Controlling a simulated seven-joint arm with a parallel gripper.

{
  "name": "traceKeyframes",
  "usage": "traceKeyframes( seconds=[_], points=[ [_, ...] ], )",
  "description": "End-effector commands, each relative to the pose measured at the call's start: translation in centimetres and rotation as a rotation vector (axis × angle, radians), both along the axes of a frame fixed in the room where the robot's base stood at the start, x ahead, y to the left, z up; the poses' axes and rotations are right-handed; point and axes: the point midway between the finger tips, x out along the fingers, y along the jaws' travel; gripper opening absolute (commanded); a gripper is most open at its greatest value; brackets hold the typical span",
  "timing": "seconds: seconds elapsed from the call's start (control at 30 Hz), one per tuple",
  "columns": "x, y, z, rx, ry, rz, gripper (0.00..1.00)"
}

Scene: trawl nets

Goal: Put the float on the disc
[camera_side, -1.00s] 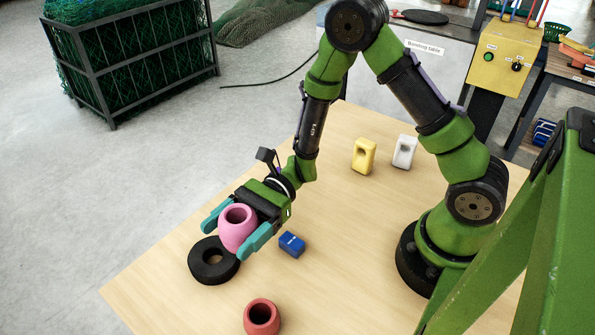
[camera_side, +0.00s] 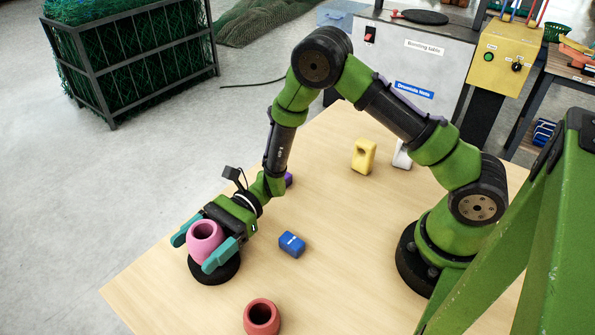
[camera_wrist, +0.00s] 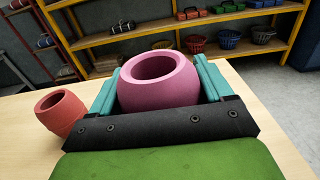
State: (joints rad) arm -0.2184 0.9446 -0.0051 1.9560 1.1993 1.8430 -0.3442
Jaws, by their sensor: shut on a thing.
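The pink float (camera_side: 205,242) is a barrel-shaped piece with a round opening in its top. My gripper (camera_side: 207,250) is shut on it, one teal finger on each side, and the float is upright. In the wrist view the pink float (camera_wrist: 158,84) also sits between the teal fingers. The black disc (camera_side: 214,272) lies flat on the table directly below the float and gripper, which hide most of it. I cannot tell whether the float touches the disc.
A red barrel-shaped float (camera_side: 261,316) stands at the table's front edge. A blue block (camera_side: 292,244) lies right of the gripper. A yellow block (camera_side: 363,156) and a partly hidden white block (camera_side: 402,155) stand farther back.

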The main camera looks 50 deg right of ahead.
Motion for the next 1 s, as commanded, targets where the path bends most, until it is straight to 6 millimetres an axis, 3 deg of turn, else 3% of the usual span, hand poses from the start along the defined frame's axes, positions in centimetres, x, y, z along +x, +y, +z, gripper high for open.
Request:
traceKeyframes(
  seconds=[0.07,0.1,0.2,0.47,0.57,1.0],
  points=[
    [0.0,0.0,-0.3,0.000,0.000,-0.001,0.49],
    [0.0,0.0,-0.2,0.000,-0.001,0.000,0.86],
    [0.0,0.0,-0.2,0.000,0.000,0.000,1.00],
    [0.0,0.0,0.0,0.000,-0.001,0.000,1.00],
    [0.1,-0.8,0.1,-0.001,0.001,-0.004,1.00],
    [0.1,-9.6,0.1,0.000,0.001,-0.006,1.00]
  ],
)
